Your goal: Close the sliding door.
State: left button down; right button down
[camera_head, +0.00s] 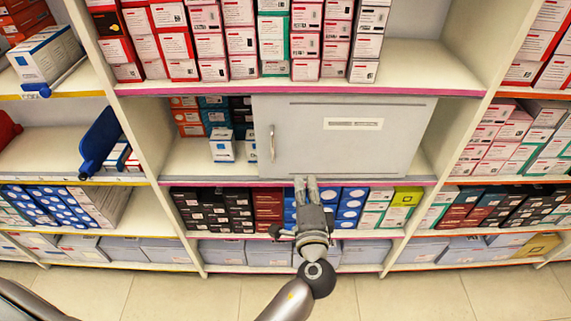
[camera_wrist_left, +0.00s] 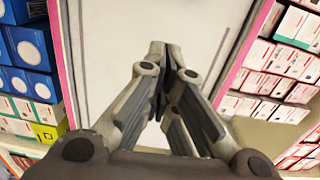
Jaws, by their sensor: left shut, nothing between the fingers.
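The sliding door (camera_head: 350,152) is a light grey panel with a white label, in the middle shelf compartment. It covers the middle and right of the compartment; the left part is open. Its vertical metal handle (camera_head: 272,143) is at its left edge. My left gripper (camera_head: 305,181) is shut and empty at the door's lower edge, right of and below the handle. The left wrist view shows the pale door (camera_wrist_left: 112,40) beyond my shut fingers (camera_wrist_left: 158,50). Whether the fingertips touch it, I cannot tell. My right gripper is not in view.
Small boxes (camera_head: 222,146) stand inside the open left part. A pink-edged shelf with dark boxes (camera_head: 200,210) lies below the door, and red and white boxes (camera_head: 242,50) stand above. The tiled floor (camera_head: 420,292) in front is clear.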

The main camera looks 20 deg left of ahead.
pick_arm(q)
jog(key=r, duration=0.1)
jog(key=p, duration=0.3)
send_near(284, 137)
jog(key=w+d, duration=0.3)
jog(key=w, duration=0.1)
jog(key=a+p, duration=0.2)
jog(key=a, duration=0.1)
jog(key=shift+w, duration=0.1)
jog(key=shift+a, duration=0.6)
jog(key=shift+f, duration=0.1)
